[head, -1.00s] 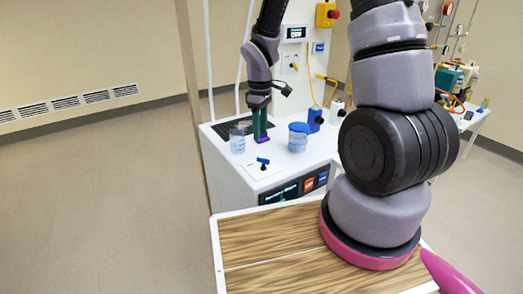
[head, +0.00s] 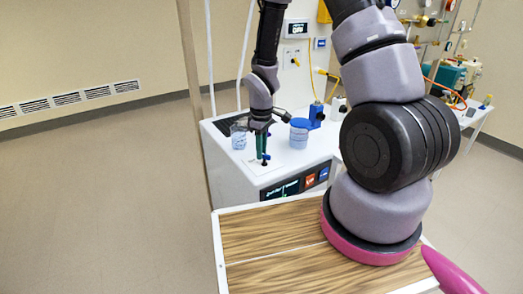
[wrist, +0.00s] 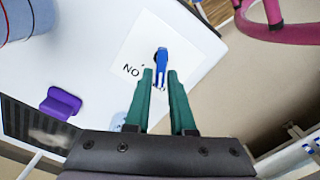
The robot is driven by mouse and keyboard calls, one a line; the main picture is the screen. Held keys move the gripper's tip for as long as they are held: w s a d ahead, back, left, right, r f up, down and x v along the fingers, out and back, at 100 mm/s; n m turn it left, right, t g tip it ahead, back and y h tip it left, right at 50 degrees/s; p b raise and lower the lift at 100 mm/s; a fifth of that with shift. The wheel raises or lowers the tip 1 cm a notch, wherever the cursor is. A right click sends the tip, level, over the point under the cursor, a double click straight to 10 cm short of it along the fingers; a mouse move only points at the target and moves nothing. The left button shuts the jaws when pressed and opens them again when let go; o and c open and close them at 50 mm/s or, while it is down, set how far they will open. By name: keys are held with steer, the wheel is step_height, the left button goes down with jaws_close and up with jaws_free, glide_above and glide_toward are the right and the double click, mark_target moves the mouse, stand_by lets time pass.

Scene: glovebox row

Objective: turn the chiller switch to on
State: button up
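The chiller switch (wrist: 162,58) is a blue lever on a dark pivot, on a white label plate (wrist: 140,40) on the white bench top. In the head view my gripper (head: 262,152) points down over the front of the bench top, largely hiding the switch.
A purple block (wrist: 60,103) stands left of the switch. The bench front carries a display panel (head: 285,188). Open floor lies left.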

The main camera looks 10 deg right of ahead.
jaws_close()
steer(key=shift+w+d+m, duration=0.1)
steer(key=shift+d+m, duration=0.05)
steer(key=shift+m, duration=1.25)
steer(key=shift+w+d+m, duration=0.1)
steer(key=shift+m, duration=1.3)
steer(key=o, duration=0.5)
jaws_free()
steer(key=shift+o, duration=0.2)
